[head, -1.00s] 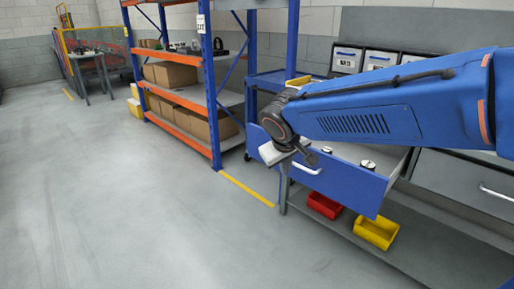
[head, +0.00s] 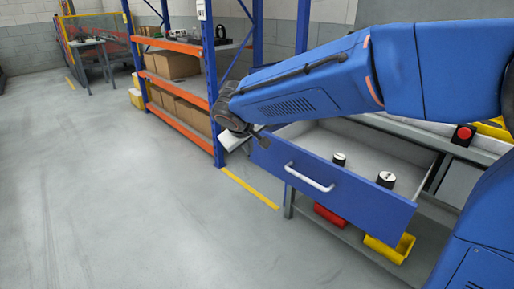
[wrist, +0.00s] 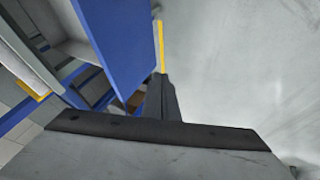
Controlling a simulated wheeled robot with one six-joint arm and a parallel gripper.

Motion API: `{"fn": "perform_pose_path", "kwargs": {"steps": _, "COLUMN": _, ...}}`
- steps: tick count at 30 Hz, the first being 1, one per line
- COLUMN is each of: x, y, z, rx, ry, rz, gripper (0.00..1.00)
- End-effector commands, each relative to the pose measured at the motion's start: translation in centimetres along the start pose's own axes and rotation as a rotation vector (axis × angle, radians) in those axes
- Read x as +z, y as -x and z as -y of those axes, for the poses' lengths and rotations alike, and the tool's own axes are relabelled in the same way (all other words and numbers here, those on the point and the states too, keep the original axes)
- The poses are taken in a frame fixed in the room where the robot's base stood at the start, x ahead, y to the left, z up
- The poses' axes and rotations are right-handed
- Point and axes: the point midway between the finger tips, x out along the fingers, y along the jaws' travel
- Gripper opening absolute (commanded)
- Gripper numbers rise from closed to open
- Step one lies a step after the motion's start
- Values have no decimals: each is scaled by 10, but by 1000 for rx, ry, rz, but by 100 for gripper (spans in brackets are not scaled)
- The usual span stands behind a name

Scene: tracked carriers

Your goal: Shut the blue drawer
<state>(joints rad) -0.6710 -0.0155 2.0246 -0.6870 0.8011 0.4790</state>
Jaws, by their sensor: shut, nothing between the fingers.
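The blue drawer (head: 352,188) is pulled out of the grey workbench, with its white bar handle (head: 310,178) facing the open floor. Two small black-and-white round parts, a left one (head: 339,159) and a right one (head: 386,179), stand inside it. My gripper (head: 262,137) is shut and empty at the left end of the drawer front, near its upper corner. In the wrist view the dark closed fingers (wrist: 161,90) lie close beside the blue front panel (wrist: 122,38). I cannot tell whether they touch it.
A red bin (head: 330,215) and a yellow bin (head: 390,248) sit on the bench's lower shelf under the drawer. An orange-and-blue rack (head: 180,110) with cardboard boxes stands behind at left. The floor (head: 130,210) at left is clear.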

Motion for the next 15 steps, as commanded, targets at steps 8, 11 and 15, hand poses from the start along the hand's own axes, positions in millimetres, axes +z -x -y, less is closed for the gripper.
{"fn": "perform_pose_path", "kwargs": {"steps": 8, "x": 1, "y": -39, "z": 0, "rx": 0, "ry": 0, "rz": 4, "gripper": 0}}
{"fn": "perform_pose_path", "kwargs": {"steps": 11, "x": 1, "y": -56, "z": -1, "rx": 0, "ry": -1, "rz": 4, "gripper": 0}}
{"fn": "perform_pose_path", "kwargs": {"steps": 15, "x": 1, "y": -81, "z": 0, "rx": 0, "ry": 0, "rz": 4, "gripper": 0}}
